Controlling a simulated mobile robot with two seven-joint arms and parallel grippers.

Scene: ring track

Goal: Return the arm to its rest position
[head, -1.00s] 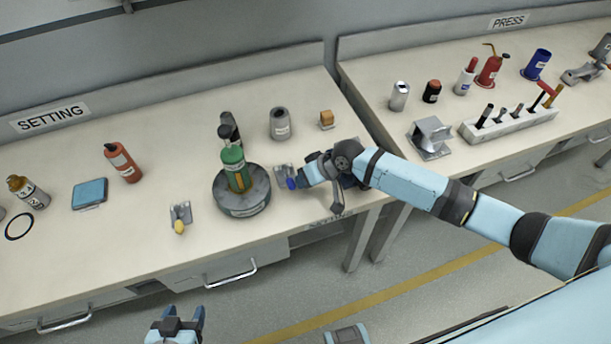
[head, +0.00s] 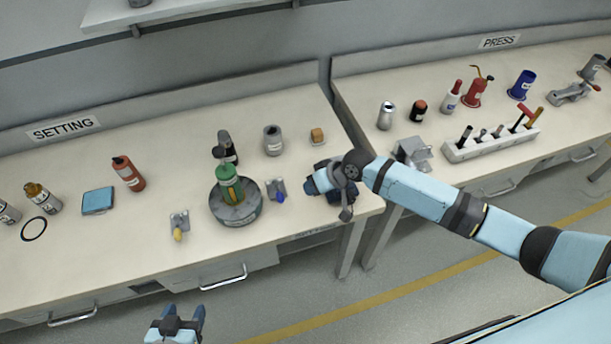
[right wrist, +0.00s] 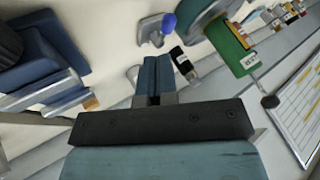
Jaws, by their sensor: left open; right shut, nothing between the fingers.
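My right gripper (head: 313,186) is over the right front part of the setting bench (head: 90,255), just right of the small grey bracket with a blue tip (head: 278,190) and apart from it. In the right wrist view its fingers (right wrist: 155,75) are together with nothing between them. The blue-tipped bracket (right wrist: 155,30) also shows there, beyond the fingers. My left gripper (head: 184,318) is low at the bottom of the head view, open and empty, in front of the bench.
A round grey fixture (head: 236,213) holds a green cylinder (head: 229,183) left of my right gripper. A yellow-tipped bracket (head: 179,226), a grey can (head: 273,140) and a tan block (head: 317,135) stand nearby. The press bench (head: 365,85) adjoins, with a metal block (head: 412,152) and a tool rack (head: 490,143).

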